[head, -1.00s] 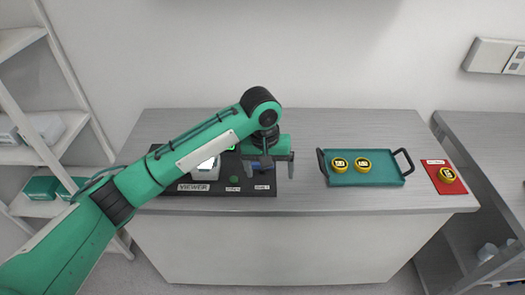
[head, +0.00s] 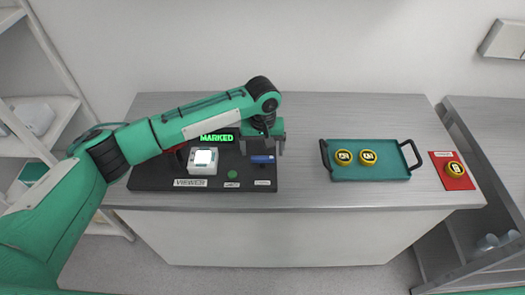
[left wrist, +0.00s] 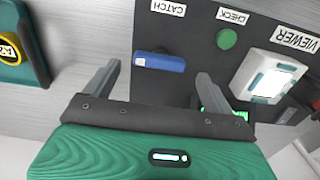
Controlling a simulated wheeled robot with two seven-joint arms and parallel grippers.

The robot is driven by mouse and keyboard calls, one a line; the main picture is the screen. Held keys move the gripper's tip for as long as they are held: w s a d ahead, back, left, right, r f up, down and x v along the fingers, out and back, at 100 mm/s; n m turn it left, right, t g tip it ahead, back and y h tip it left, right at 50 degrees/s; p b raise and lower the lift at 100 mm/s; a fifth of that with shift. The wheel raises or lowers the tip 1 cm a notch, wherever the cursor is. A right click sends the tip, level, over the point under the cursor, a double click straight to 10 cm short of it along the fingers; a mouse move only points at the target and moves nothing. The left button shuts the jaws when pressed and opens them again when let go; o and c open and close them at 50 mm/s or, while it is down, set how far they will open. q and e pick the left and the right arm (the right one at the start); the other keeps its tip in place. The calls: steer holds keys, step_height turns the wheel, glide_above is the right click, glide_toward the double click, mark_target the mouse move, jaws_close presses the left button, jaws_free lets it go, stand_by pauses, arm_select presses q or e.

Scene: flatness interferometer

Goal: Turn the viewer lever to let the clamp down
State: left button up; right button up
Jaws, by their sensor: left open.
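The viewer is a white box (head: 203,161) with a lit top window, on a dark base plate (head: 150,180); it shows at the right of the left wrist view (left wrist: 268,76). A blue bar-shaped handle (head: 262,159) sits by the label reading CATCH and shows whole in the left wrist view (left wrist: 159,62). I cannot make out a separate lever beside the viewer; my arm hides part of the plate's back. My left gripper (head: 262,148) is open and empty, just behind the blue handle, its fingers (left wrist: 158,74) spread wider than it. My right gripper is not in view.
A green display (head: 217,138) reads MARKED. A green button (head: 232,174) sits by the CHECK label. A teal tray (head: 370,174) with two yellow-ringed pucks (head: 368,157) stands to the right. A red mat (head: 459,184) holds another puck (head: 454,169). The counter between plate and tray is clear.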

mark_target(262, 157)
arm_select(q)
step_height(262, 157, down, 2)
steer(key=shift+s+f, duration=0.1)
steer(key=shift+f, duration=0.55)
steer(key=c, duration=1)
steer(key=shift+p, duration=0.3)
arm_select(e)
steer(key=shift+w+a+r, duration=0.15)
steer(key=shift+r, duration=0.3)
